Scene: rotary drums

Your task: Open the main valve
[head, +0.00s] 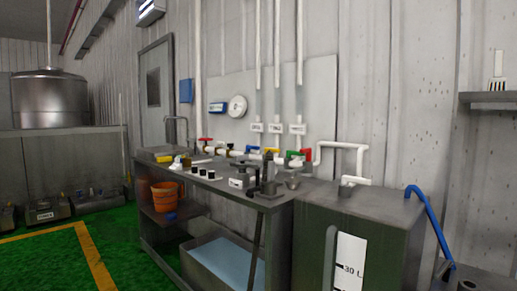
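Several valves with coloured handles sit along white pipework at the back of a workbench against the wall. A red handle (205,140) is at the left end, by a white pipe. A yellow handle (270,150), a green handle (292,154) and another red handle (307,152) are further right, below three labelled vertical pipes (299,128). I cannot tell from any readable label which is the main valve, or whether the valves are open or shut. My gripper is not in view.
The dark workbench (215,178) holds small bottles and fittings. An orange bucket (164,196) is on its lower shelf. A dark tank (385,250) marked 30 L, with a blue hose (428,215), stands at the right. Green floor (125,240) is free at the left.

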